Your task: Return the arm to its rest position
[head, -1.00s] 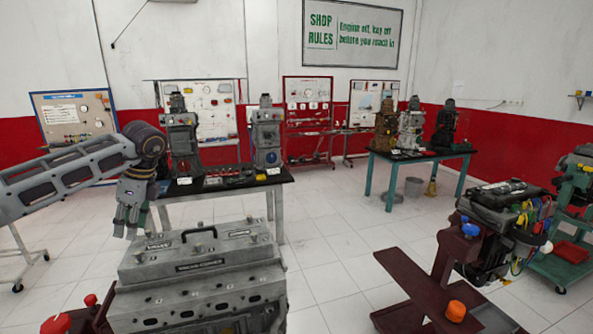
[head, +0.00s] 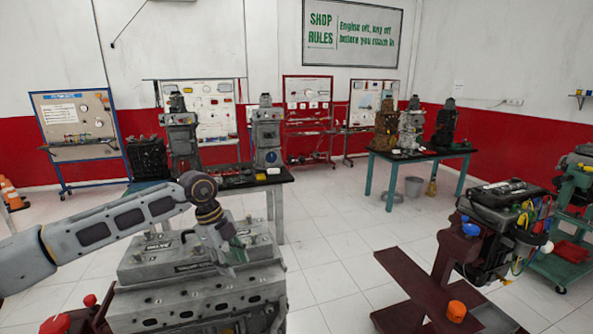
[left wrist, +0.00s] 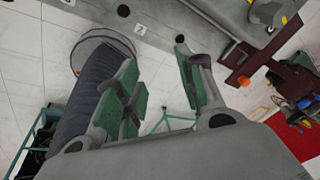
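My left arm comes in from the left in the head view. My left gripper (head: 229,250) hangs with its fingers pointing down, in front of the top of the large grey engine (head: 190,300). The head view does not show whether it touches the engine. In the left wrist view, the two green-padded fingers (left wrist: 160,88) stand apart, with white floor tiles showing between them. The left gripper is open and holds nothing visible. My right arm and gripper are not in view.
A dark table (head: 275,178) with engines stands behind the grey engine. A maroon stand (head: 425,290) with an orange cap (head: 456,311) stands at front right, near a wired engine (head: 495,225). Tiled floor (head: 325,250) lies clear between them. An orange cone (head: 10,193) stands at far left.

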